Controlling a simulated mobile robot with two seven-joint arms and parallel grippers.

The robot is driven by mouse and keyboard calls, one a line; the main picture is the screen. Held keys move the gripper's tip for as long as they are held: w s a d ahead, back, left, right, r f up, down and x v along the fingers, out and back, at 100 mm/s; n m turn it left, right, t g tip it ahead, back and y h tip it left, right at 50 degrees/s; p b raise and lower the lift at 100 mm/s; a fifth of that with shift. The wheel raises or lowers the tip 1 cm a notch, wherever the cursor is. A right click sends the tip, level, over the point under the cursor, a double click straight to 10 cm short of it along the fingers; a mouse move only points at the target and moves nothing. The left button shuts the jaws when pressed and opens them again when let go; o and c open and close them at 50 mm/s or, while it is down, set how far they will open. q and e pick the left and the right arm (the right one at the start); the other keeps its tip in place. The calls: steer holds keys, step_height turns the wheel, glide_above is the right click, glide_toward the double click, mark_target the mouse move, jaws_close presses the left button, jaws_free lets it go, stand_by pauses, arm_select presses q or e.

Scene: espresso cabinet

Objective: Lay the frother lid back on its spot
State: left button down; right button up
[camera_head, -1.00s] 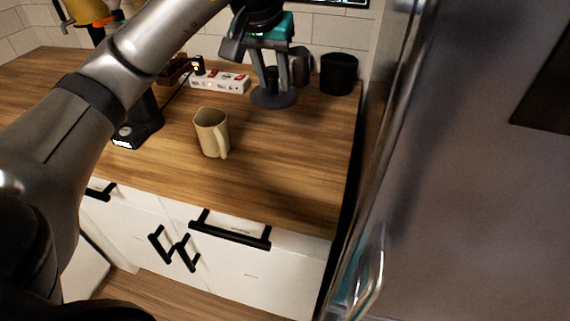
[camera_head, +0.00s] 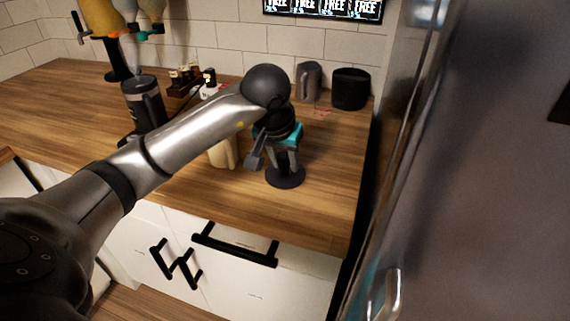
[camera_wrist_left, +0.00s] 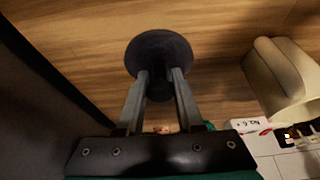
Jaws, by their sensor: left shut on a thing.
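The frother lid (camera_head: 285,178), a dark round disc with a knob, is held level in my left gripper (camera_head: 285,160). The gripper points down over the front right part of the wooden counter. In the left wrist view the two fingers (camera_wrist_left: 160,76) are shut on the knob, and the lid (camera_wrist_left: 160,48) shows beyond the fingertips. I cannot tell whether the disc touches the wood or hangs just above it. No marked spot for the lid stands out. My right gripper is not in view.
A beige mug (camera_head: 222,156) stands left of the lid, partly behind my arm; it also shows in the wrist view (camera_wrist_left: 280,80). A black appliance (camera_head: 145,105), grey pitcher (camera_head: 308,82) and black canister (camera_head: 350,90) stand farther back. A steel surface (camera_head: 460,170) rises at right.

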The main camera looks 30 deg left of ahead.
arm_select(q)
steer(key=shift+f, duration=0.35)
steer(key=shift+r, duration=0.1)
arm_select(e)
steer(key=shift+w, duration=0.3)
arm_select(q)
steer(key=shift+f, duration=0.2)
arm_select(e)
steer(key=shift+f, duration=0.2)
arm_select(q)
steer(key=c, duration=0.5)
jaws_free()
steer(key=shift+c, duration=0.2)
steer(key=shift+r, duration=0.15)
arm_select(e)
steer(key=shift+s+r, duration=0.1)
arm_select(q)
steer(key=shift+r, duration=0.3)
steer(key=p+v, duration=0.2)
steer(key=v, duration=0.9)
steer(key=shift+s+r, duration=0.2)
steer(key=shift+s, duration=0.1)
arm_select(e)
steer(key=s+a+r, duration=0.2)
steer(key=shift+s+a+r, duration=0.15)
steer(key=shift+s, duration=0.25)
